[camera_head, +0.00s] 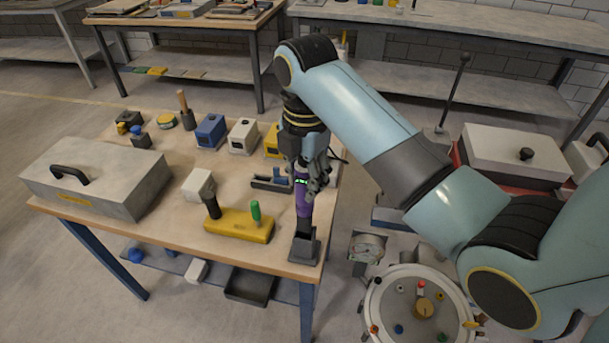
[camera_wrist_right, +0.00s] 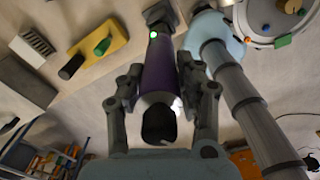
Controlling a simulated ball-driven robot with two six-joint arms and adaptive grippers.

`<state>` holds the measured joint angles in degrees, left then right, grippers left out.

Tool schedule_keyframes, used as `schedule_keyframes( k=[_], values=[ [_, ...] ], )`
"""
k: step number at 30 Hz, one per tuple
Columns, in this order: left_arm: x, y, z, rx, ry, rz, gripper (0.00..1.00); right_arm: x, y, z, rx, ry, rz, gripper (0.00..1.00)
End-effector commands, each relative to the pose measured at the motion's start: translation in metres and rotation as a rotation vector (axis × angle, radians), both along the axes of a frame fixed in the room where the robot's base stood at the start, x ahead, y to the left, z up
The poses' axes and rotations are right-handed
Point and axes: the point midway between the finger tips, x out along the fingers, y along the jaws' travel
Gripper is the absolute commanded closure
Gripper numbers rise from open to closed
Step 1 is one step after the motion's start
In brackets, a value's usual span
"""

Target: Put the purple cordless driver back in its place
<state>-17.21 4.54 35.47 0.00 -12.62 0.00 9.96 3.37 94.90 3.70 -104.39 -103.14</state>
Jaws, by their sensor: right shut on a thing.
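The purple cordless driver (camera_head: 303,203) is upright at the front right corner of the wooden table, with a small green light near its top. My right gripper (camera_head: 314,180) is shut around its upper part from above. In the right wrist view the purple driver (camera_wrist_right: 158,72) lies between the two fingers of the right gripper (camera_wrist_right: 160,88). A dark holder (camera_head: 303,248) stands on the table corner directly below the driver. The driver's dark lower end meets or overlaps this holder; I cannot tell whether it is fully seated. My left gripper is not in view.
A yellow block (camera_head: 238,226) with a green handle stands left of the holder. A grey case (camera_head: 95,178) and blue, white and yellow boxes sit farther left and back. A dark tray (camera_head: 270,184) lies behind. The table edge is close to the holder. A round lidded vessel (camera_head: 420,305) stands right.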

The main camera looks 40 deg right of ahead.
Motion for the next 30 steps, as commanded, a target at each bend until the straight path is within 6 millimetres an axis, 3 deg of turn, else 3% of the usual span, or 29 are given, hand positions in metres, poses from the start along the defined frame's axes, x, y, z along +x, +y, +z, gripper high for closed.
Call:
schedule_keyframes(
  k=[30],
  values=[
    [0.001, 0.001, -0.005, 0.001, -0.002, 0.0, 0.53, 0.0, 0.0, -0.024, 0.0, -0.001, 0.0, 1.0]
  ],
)
